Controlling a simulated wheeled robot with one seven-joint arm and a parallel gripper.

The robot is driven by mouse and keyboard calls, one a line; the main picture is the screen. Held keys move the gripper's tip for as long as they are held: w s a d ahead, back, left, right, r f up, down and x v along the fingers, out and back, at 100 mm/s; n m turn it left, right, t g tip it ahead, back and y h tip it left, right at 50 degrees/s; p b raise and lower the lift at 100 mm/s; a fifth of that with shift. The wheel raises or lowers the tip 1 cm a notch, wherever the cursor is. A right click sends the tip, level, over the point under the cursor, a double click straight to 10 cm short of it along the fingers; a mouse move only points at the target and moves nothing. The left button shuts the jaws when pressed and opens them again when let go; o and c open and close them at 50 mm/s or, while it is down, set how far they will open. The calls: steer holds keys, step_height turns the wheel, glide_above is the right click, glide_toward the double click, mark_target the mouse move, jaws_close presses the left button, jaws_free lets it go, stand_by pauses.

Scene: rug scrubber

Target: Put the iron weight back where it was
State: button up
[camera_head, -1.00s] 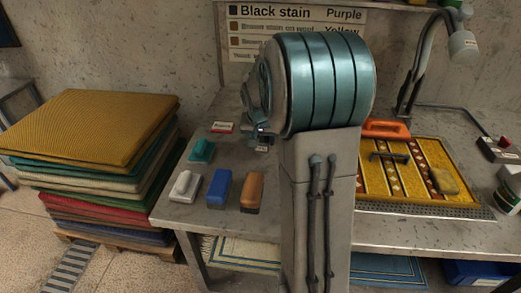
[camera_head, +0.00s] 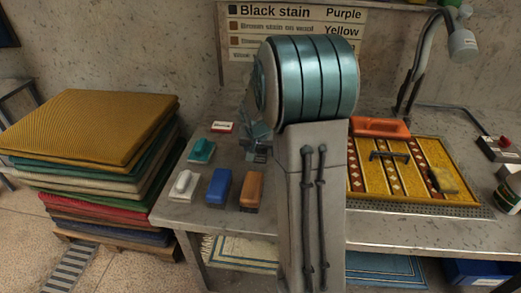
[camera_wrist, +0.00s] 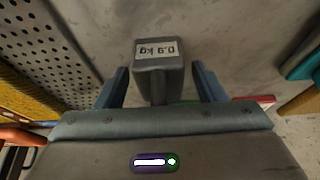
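The iron weight (camera_wrist: 158,72), a grey block labelled 0.9 kg, shows in the wrist view. It is between the two fingers of my gripper (camera_wrist: 161,85), with a visible gap on each side. The fingers are open and do not appear to close on it. Grey table surface shows behind it; whether its base rests there I cannot tell. In the head view my gripper (camera_head: 258,146) is low over the table, left of my arm. The weight is hard to make out there.
A yellow patterned rug (camera_head: 420,172) with an orange tool (camera_head: 380,127) is on the right.

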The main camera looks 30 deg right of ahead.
steer(key=shift+r, duration=0.5)
steer(key=v, duration=1)
steer(key=s+a+n+y, duration=0.1)
steer(key=s+a+n, duration=0.2)
steer(key=s+a, duration=0.3)
steer(key=s+a+f+n+g+y, duration=0.1)
steer(key=s+a+n, duration=0.2)
steer(key=s+a, duration=0.4)
steer(key=s, duration=0.9)
steer(key=shift+a+f+n+y, duration=0.25)
steer(key=shift+a+n+y, duration=0.05)
steer(key=shift+a, duration=0.05)
